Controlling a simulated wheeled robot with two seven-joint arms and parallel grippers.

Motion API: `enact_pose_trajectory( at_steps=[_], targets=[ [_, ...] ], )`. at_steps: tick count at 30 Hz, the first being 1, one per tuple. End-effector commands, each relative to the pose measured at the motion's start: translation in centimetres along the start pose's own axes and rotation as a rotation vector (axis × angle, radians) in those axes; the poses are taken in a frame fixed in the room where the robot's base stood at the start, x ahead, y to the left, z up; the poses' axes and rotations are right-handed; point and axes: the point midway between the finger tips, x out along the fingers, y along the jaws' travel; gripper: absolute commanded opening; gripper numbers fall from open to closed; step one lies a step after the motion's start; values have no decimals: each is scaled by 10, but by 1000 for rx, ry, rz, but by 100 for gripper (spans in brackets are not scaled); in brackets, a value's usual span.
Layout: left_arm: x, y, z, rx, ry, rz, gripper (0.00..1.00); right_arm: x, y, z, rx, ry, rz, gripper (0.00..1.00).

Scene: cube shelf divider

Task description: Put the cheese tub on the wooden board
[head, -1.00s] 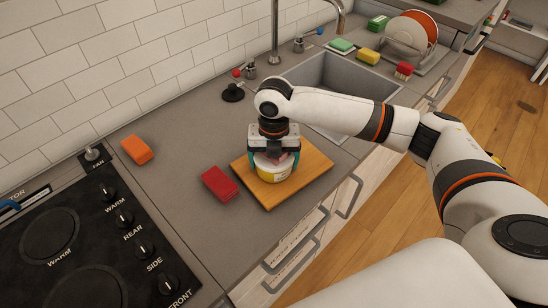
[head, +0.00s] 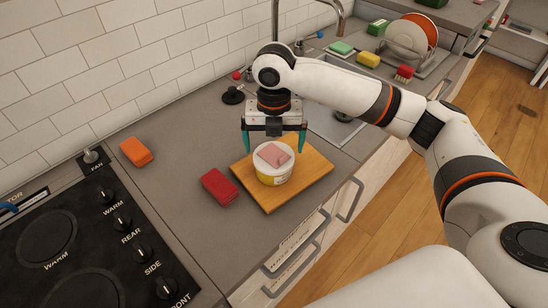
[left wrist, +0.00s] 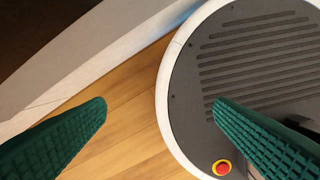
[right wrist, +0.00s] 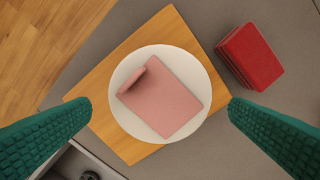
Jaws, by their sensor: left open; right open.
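The cheese tub (head: 274,171) is a white tub with a yellow label, and it stands upright on the wooden board (head: 308,183). A folded pink cloth or slab (head: 273,154) lies on its lid. In the right wrist view the tub's round white lid (right wrist: 196,74) lies within the board's outline (right wrist: 160,30), with the pink piece (right wrist: 165,100) on it. My right gripper (head: 274,150) is open and empty above the tub, its green fingers apart on either side. My left gripper (left wrist: 160,105) is open and empty over the floor beside my base.
A red block (head: 220,187) lies on the counter just left of the board. An orange block (head: 135,152) is farther left, by the black stove (head: 85,240). The sink (head: 335,115) with sponges and a dish rack is behind at right.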

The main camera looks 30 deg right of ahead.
Motion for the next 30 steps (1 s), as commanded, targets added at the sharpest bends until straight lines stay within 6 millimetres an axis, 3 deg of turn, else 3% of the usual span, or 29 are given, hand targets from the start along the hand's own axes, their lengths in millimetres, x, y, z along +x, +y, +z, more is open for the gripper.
enact_pose_trajectory(
  at_steps=[3,10,30],
  targets=[
    [4,0,0,0,0,0,77,-23,-1,0,-1,2,-3,100],
    [6,0,0,0,0,0,77,-48,0,0,0,0,-1,100],
    [6,1,1,1,-2,2,77,-49,-1,1,3,-2,-1,100]
  ],
)
